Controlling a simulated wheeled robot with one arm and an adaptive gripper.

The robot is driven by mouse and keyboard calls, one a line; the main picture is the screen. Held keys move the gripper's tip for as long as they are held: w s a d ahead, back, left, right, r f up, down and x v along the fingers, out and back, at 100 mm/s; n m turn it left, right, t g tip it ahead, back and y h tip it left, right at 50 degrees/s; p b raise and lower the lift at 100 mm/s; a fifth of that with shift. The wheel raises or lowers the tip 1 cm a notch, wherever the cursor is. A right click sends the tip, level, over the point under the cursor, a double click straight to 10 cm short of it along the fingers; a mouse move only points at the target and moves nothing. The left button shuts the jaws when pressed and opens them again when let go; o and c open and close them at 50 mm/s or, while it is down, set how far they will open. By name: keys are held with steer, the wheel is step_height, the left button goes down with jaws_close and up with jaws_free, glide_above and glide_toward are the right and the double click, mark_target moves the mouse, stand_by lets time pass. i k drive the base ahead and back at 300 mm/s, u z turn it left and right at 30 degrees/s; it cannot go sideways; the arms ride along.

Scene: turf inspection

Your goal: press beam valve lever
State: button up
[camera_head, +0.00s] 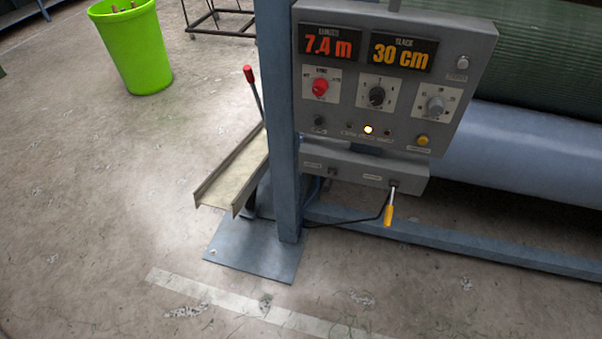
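Two lever-like parts show, and I cannot tell which is the press beam valve lever. One is a thin lever with a red knob (248,75), leaning up to the left beside the post. The other is a short yellow handle (388,214), hanging down from the lower box (350,171) under the control panel (445,85). The labels on that box are too small to read surely. My gripper is not in view.
A blue steel post (280,130) stands on a floor plate (255,249). An open channel (232,170) slopes beside it. A large roller (535,155) lies right of the panel. A green bin (135,50) stands back left. The floor in front is clear, with a pale stripe (220,300).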

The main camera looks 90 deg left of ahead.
mark_target(325, 187)
steer(key=u, duration=3)
steer(key=k, duration=0.65)
steer(key=u, duration=0.6)
steer(key=i, duration=1.5)
steer(key=u, duration=0.2)
